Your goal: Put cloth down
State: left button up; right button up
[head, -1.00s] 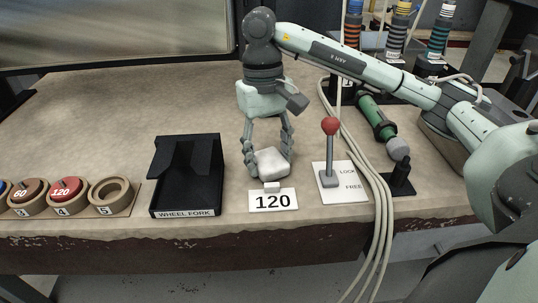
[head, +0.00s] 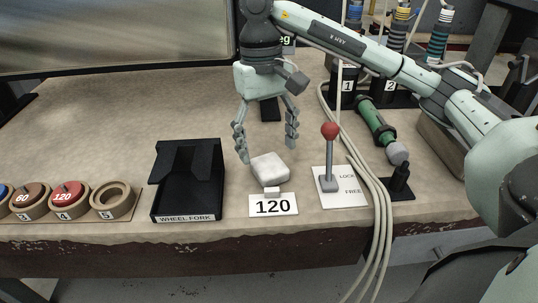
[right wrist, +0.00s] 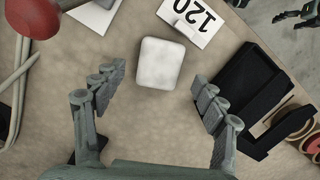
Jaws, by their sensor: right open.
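The cloth (head: 269,168), a small white folded pad, lies on the workbench just behind the "120" label (head: 272,205). It also shows whole in the right wrist view (right wrist: 160,63). My right gripper (head: 267,150) is open and empty above and just behind the cloth, its fingers spread to either side and apart from it. In the right wrist view both fingers (right wrist: 156,79) stand clear of the cloth. Part of what looks like my left gripper (right wrist: 297,18) shows at that view's top right corner, too small to tell its state.
Left of the cloth stands a black "WHEEL FORK" holder (head: 188,180), then a row of round holders (head: 112,200). To the right are a red-knobbed lever (head: 329,158), loose cables (head: 372,178) and a green tool (head: 375,120). The bench's back left is clear.

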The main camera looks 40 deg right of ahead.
aim_at(267, 161)
jog(key=r, duration=0.3)
jog(key=shift+w+r+p, duration=0.15)
jog(key=shift+w+p, duration=0.05)
jog(key=shift+p, duration=0.1)
pick_arm(q)
jog(key=shift+s+f, duration=0.2)
jog(key=shift+f, duration=0.75)
pick_arm(e)
jog(key=shift+r, duration=0.1)
